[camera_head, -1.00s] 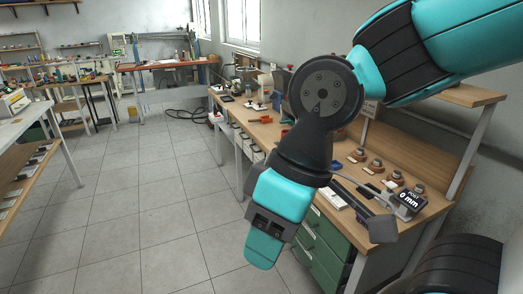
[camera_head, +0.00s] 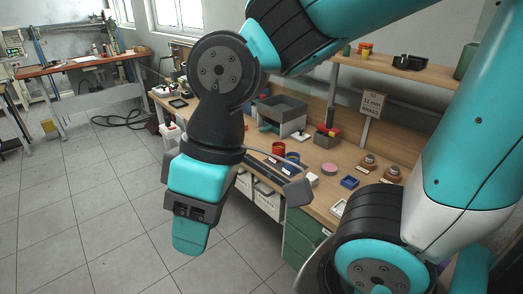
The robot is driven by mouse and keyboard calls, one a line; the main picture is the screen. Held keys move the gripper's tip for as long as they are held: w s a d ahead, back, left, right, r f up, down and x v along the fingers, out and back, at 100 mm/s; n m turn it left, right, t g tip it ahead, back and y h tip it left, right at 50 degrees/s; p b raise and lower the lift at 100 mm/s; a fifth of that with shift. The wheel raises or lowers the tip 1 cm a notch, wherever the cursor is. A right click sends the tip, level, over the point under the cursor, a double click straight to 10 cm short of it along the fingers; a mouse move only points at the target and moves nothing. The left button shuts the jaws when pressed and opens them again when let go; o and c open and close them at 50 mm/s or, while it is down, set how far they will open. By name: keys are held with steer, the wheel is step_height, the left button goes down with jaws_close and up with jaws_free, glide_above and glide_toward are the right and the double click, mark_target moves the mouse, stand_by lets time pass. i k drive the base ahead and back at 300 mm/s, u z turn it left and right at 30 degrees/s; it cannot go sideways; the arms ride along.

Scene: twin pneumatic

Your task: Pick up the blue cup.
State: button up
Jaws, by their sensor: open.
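My gripper (camera_head: 190,236) hangs at the end of my arm at the left of the picture, over the floor in front of the workbench. It is open and holds nothing that I can see; its fingers are seen edge-on. A small dark blue round thing (camera_head: 292,156), which may be the blue cup, stands on the workbench beside a red cup (camera_head: 278,149). It is small in the picture and partly behind my arm's cable. My gripper is well apart from it, lower and to the left.
The wooden workbench (camera_head: 318,200) runs along the wall. It carries a grey bin (camera_head: 282,112), a pink disc (camera_head: 329,168), a small blue tray (camera_head: 349,182) and brown round parts (camera_head: 369,160). A shelf (camera_head: 420,73) stands above. Floor at left (camera_head: 95,220) is clear.

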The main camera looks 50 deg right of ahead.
mark_target(293, 157)
steer(key=i, duration=3.6)
steer(key=z, duration=4.9)
